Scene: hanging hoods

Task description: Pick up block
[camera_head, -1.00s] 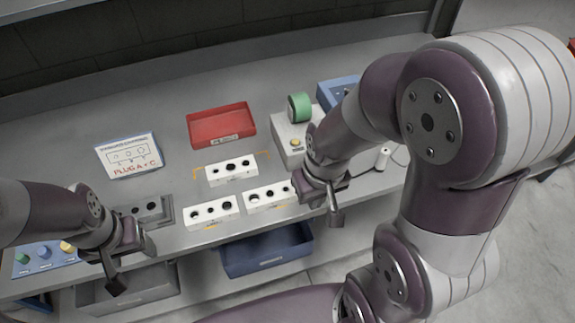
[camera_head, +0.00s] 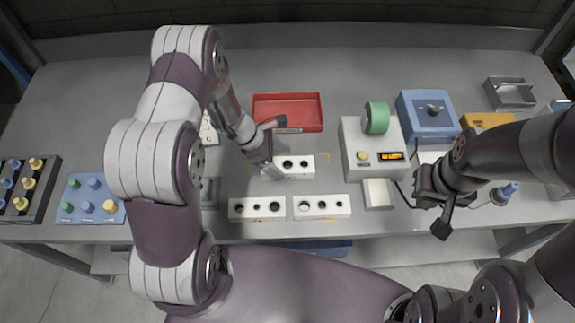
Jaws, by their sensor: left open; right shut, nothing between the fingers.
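A white block (camera_head: 299,171) with dark holes lies on the table in front of the red tray. My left gripper (camera_head: 274,148) is open at the left end of this block. One finger is close to the block's left end and hides part of it; I cannot tell whether they touch. Two more white blocks with holes lie nearer the front edge, one on the left (camera_head: 257,216) and one on the right (camera_head: 322,214). My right gripper (camera_head: 437,212) is shut and empty over the front edge at the right.
A red tray (camera_head: 288,112) stands behind the blocks. A grey device (camera_head: 355,142) with a green roll (camera_head: 376,118) and a blue box (camera_head: 425,126) stand to the right. A blue panel (camera_head: 75,203) with knobs lies at the left. The back of the table is mostly clear.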

